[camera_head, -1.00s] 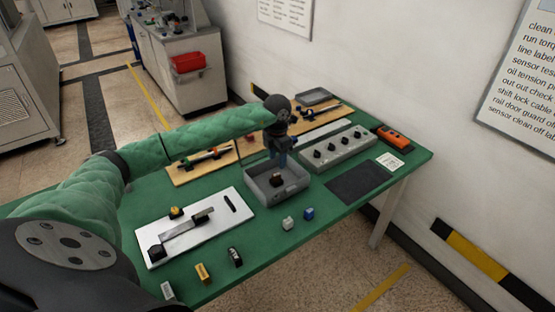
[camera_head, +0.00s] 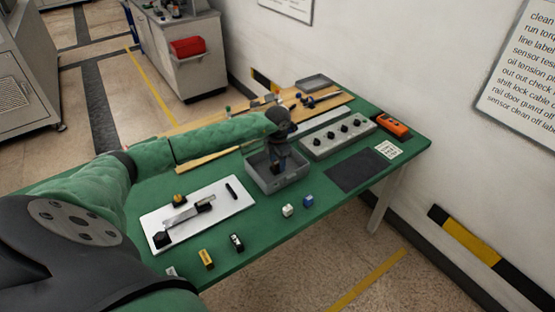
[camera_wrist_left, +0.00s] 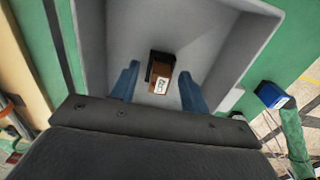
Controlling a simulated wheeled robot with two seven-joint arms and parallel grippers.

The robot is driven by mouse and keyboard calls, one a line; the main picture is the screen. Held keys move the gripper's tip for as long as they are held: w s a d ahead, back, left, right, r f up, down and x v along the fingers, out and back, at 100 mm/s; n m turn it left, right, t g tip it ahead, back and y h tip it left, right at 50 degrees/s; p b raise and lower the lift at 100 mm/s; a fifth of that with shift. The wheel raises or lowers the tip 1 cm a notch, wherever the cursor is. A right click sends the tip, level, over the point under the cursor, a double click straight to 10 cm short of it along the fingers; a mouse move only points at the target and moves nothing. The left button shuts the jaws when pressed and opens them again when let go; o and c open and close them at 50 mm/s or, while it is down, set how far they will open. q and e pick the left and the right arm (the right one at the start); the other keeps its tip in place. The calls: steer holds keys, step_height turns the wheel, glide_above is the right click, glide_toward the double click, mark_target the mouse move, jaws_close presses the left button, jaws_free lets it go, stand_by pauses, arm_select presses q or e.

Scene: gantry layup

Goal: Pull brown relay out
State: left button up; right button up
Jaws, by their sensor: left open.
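The brown relay (camera_wrist_left: 160,78), a small brown and black block with a white label, lies on the floor of a grey open bin (camera_head: 290,184). The bin's grey wall also shows in the left wrist view (camera_wrist_left: 235,55). My left gripper (camera_wrist_left: 158,88) is over the bin, its two blue fingers open on either side of the relay with gaps between. In the head view the gripper (camera_head: 279,166) points down into the bin and hides the relay. My right gripper is not in view.
A white plate (camera_head: 235,204) with a lever lies left of the bin. A white block (camera_head: 287,210) and a blue block (camera_head: 308,201) sit in front of it. A grey knob box (camera_head: 338,137) stands behind right. A dark mat (camera_head: 354,171) lies at right.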

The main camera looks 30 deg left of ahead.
mark_target(277, 161)
arm_select(q)
jaws_close()
steer(key=shift+r+p, duration=0.45)
steer(key=shift+r, duration=1.05)
stand_by(0.7)
steer(key=shift+r, duration=1.6)
